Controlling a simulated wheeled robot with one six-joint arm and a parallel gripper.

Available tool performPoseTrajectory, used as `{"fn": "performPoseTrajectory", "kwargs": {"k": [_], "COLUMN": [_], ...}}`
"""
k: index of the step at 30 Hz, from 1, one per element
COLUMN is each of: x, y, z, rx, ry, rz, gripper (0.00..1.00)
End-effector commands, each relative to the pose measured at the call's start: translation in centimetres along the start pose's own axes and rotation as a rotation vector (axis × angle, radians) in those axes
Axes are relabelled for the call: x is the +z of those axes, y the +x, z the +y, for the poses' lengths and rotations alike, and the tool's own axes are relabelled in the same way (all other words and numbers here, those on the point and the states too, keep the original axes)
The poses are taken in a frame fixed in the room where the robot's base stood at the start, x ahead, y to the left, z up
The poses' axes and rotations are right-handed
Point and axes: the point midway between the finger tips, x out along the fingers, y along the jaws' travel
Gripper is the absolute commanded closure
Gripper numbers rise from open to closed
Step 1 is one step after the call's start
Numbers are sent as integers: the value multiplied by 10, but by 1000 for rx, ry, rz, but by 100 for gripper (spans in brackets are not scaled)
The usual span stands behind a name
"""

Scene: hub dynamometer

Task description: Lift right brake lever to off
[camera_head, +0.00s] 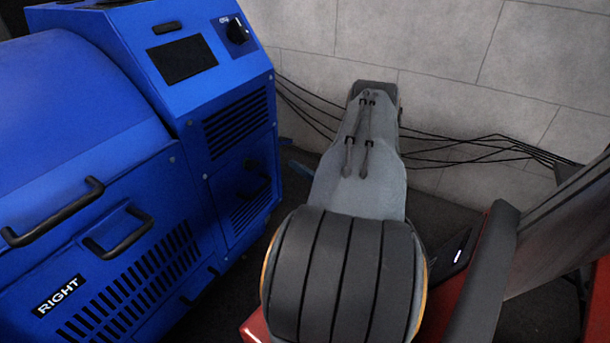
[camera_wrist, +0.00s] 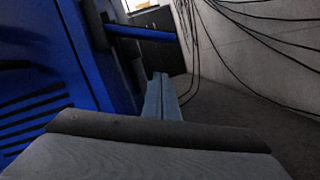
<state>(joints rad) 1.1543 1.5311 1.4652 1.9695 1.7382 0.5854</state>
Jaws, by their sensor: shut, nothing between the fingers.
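The blue machine marked RIGHT (camera_head: 95,225) fills the left of the head view, and its blue side (camera_wrist: 75,60) shows in the wrist view. A blue bar (camera_wrist: 143,33), which looks like the brake lever, sticks out rightward from a dark upright part on that side, roughly level. A short dark-blue piece (camera_head: 301,168) shows beside my arm in the head view and may be the same bar. My gripper (camera_wrist: 161,78) is shut and empty, its fingertips below the bar and apart from it in the picture. My arm hides the gripper in the head view.
Black cables (camera_head: 470,145) run along the grey block wall (camera_head: 440,50), and also show in the wrist view (camera_wrist: 250,70). Black handles (camera_head: 120,235) protrude from the machine's front. A dark-armed red seat-like object (camera_head: 490,270) stands close at right. Dark floor (camera_wrist: 230,110) is clear right of my gripper.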

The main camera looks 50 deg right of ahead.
Motion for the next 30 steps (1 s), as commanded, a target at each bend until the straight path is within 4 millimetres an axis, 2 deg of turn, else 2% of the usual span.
{"fn": "performPoseTrajectory", "kwargs": {"k": [3,6,10,15,30], "x": [-3,3,21,34,39], "y": [26,40,42,45,46], "z": [0,-1,-1,0,-1], "rx": [4,1,0,1,-1], "ry": [-1,-3,-3,-1,-2], "rz": [2,-1,-1,0,0], "gripper": [100,100,100,100,100]}}
